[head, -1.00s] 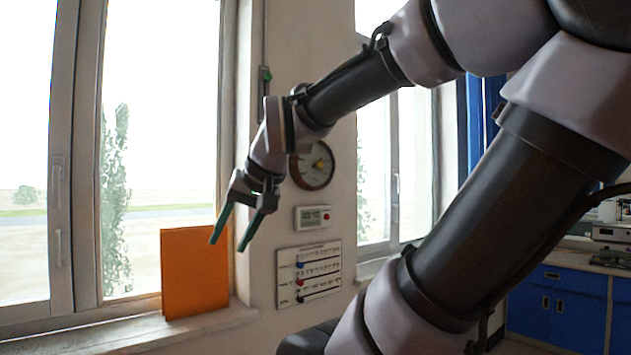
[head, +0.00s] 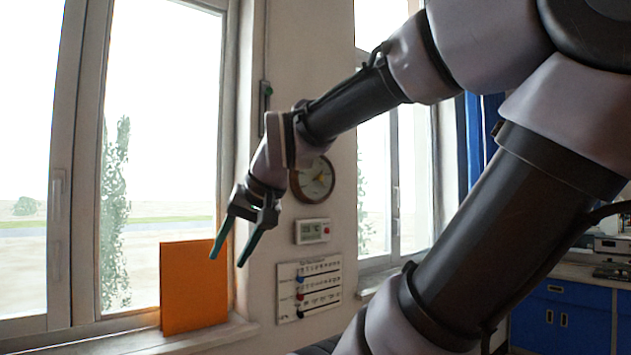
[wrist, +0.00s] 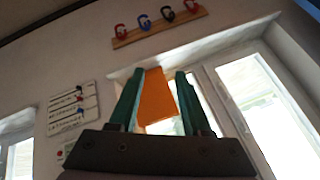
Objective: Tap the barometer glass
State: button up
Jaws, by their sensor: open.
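The barometer (head: 318,180) is a round dial with a brown rim and pale face on the wall pillar between the windows. My wrist covers part of its left side in the head view. My gripper (head: 230,256) has two green fingers, spread apart with nothing between them. It points down and left, left of and below the barometer in the picture, in front of the window edge. In the wrist view the fingers (wrist: 158,105) are also apart, with the orange panel beyond them. I cannot make out the barometer in the wrist view.
An orange upright panel (head: 193,287) stands on the window sill (head: 190,338). Below the barometer hang a small digital display (head: 312,231) and a white slider board (head: 309,287). A hook rail (wrist: 160,25) shows in the wrist view. Blue cabinets (head: 560,317) stand at right.

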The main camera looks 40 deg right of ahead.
grip_shut()
dwell(1.5)
